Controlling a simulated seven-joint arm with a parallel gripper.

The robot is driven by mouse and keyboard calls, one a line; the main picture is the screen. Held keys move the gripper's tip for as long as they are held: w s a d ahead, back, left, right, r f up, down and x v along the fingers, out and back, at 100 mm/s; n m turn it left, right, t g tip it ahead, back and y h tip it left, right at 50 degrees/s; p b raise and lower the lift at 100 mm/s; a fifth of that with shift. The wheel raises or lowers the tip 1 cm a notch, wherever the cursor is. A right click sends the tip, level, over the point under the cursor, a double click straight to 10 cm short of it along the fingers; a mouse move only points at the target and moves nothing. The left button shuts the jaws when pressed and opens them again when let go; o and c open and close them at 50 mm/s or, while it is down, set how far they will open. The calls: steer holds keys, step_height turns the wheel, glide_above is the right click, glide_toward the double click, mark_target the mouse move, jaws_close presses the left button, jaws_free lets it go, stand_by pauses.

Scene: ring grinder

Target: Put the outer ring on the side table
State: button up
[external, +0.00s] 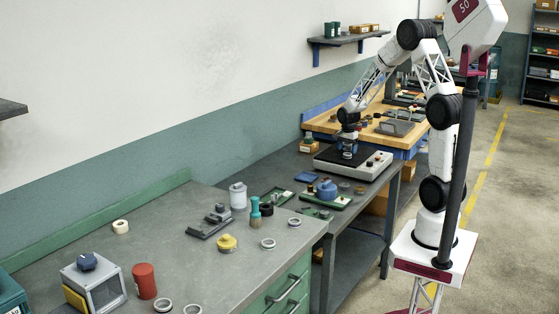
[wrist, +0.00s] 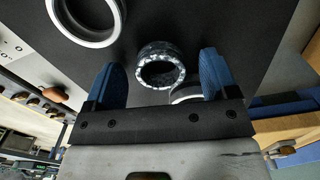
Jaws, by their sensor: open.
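My gripper (external: 347,150) is low over the black plate (external: 330,158) of the grey grinder in the external view. In the wrist view its two blue fingers (wrist: 162,60) are open. A dark, speckled ring (wrist: 161,66) with a pale worn rim shows between the fingertips, with gaps on both sides. A larger pale ring (wrist: 88,35) lies at the upper left, cut off by the frame. Part of another pale ring (wrist: 186,93) shows behind the right finger and the gripper body. I cannot tell for certain which is the outer ring.
The grinder's grey housing (external: 370,167) with knobs stands on a dark bench. A blue round part on a green base (external: 327,190) stands in front of it. The grey bench (external: 180,250) at the left holds several rings, a red cylinder (external: 144,281) and a yellow part (external: 227,243).

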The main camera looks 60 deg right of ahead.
mark_target(348, 149)
stand_by(0.5)
steer(key=c, duration=1.1)
steer(key=shift+r, duration=0.15)
steer(key=shift+r, duration=0.5)
steer(key=shift+s+a+r, duration=0.1)
steer(key=shift+s+r, duration=0.05)
steer(key=shift+r, duration=0.45)
steer(key=shift+s+a+r, duration=0.1)
steer(key=shift+s+r, duration=0.05)
steer(key=shift+r, duration=0.45)
steer(key=s+a, duration=0.2)
steer(key=s, duration=0.2)
steer(key=s+a+r, duration=0.1)
steer(key=s+a, duration=0.1)
steer(key=s, duration=0.3)
steer(key=s+a, duration=0.3)
steer(key=s, duration=0.1)
steer(key=shift+s+r, duration=0.15)
steer(key=shift+s, duration=0.15)
